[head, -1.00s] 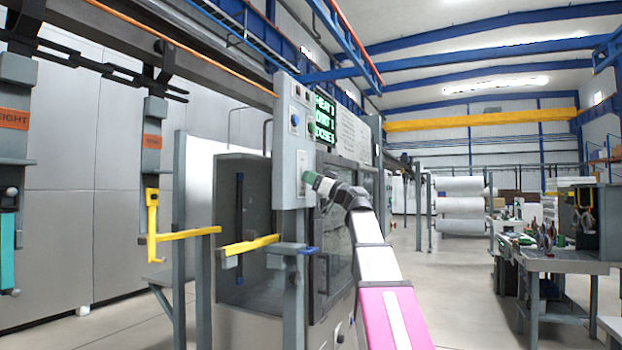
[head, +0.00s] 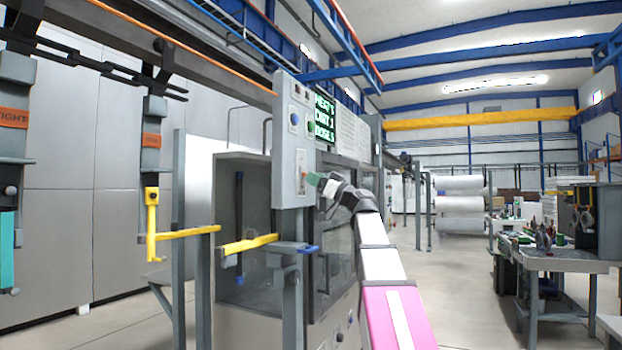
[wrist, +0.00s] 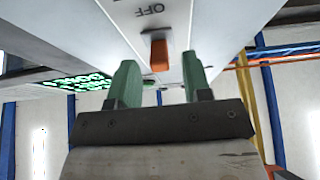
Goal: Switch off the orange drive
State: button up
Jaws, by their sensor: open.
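A grey control panel (head: 291,130) stands on the machine's front edge, with buttons near its top. In the wrist view an orange switch handle (wrist: 159,51) sticks out of the panel face, beside printed "OFF" lettering (wrist: 152,10). My gripper (wrist: 160,80) is open, its two green fingers on either side of the orange handle in the picture. I cannot tell whether either finger touches it. In the head view my gripper (head: 313,180) is at the lower part of the panel, and the handle is too small to make out clearly.
A green-lettered display (head: 325,117) is right of the panel. Yellow hooks (head: 152,225) and rails (head: 250,244) are at left, under the overhead conveyor. A grey bench (head: 560,262) with tools stands at right. Open floor lies between machine and bench.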

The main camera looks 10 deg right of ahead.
jog(key=v, duration=0.8)
jog(key=shift+s+d+f, duration=0.2)
jog(key=shift+d, duration=0.05)
